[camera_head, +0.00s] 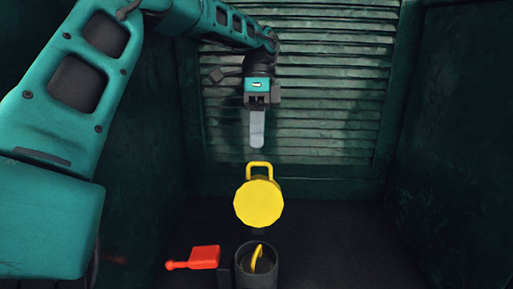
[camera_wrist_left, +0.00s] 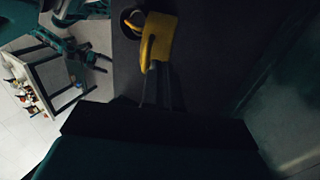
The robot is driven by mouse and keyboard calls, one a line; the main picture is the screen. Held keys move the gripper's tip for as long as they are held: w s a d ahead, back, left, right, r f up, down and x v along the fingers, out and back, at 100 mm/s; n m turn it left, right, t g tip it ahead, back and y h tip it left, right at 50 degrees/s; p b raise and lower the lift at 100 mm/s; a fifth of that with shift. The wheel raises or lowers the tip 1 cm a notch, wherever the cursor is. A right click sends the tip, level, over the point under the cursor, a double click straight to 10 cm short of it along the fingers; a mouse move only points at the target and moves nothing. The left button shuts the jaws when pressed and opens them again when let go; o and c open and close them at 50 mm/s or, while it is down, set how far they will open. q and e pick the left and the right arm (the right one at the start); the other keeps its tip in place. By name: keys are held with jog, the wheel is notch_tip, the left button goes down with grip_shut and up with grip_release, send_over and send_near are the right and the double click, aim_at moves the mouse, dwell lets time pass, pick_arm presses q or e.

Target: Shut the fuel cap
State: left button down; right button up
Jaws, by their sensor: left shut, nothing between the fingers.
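The fuel cap (camera_head: 258,205) is a yellow disc with a looped handle on top. It stands raised, its face towards the head camera, behind a dark round filler neck (camera_head: 272,270). In the left wrist view the yellow cap (camera_wrist_left: 160,38) shows edge-on beside the round opening. My left gripper (camera_head: 257,145) is shut and empty. It points down above the cap's handle, with a small gap between them in the head view. Whether it lies in front of or behind the cap is hard to tell.
A red handle (camera_head: 197,257) sticks out left of the neck. A yellow curved piece (camera_head: 257,258) shows inside the opening. A slatted panel (camera_head: 330,110) stands behind, with dark walls on both sides. In the wrist view a table (camera_wrist_left: 50,75) with small items stands on pale floor.

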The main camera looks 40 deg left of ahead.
pick_arm(q)
jog(key=shift+x, duration=1.4)
